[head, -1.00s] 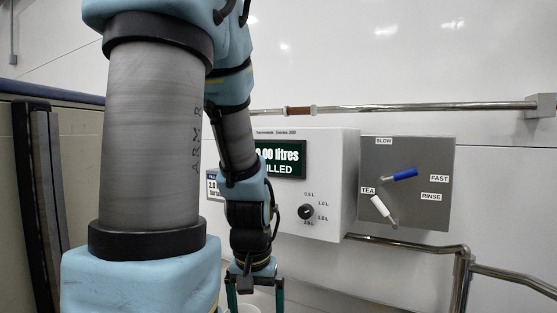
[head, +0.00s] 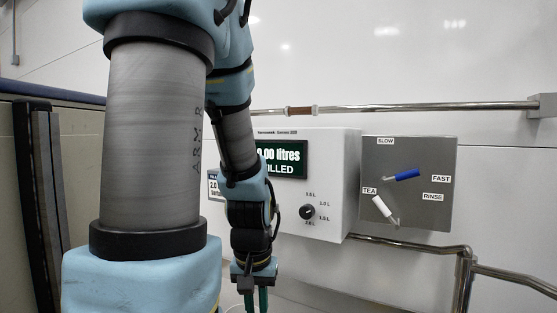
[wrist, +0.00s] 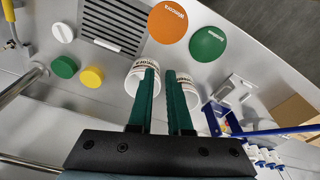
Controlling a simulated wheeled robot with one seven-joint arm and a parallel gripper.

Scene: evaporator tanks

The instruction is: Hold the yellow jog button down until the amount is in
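The yellow jog button (wrist: 92,78) is a round cap on the grey panel in the wrist view, beside a green button (wrist: 65,67). My gripper (wrist: 161,73) is to the right of the yellow button and apart from it. Its two green fingers are close together, with a narrow empty gap between them. My gripper also shows low in the head view (head: 256,299). The display (head: 281,160) on the white box (head: 340,190) reads "0.00 litres" and "…ILLED", with its left side hidden by my arm.
White lettered containers (wrist: 139,76) stand behind the fingers. An orange disc (wrist: 167,22) and a green disc (wrist: 208,44) are beyond. A white knob (wrist: 63,32) is near the buttons. A grey lever panel (head: 430,155) and metal rails (head: 410,107) are at the right in the head view.

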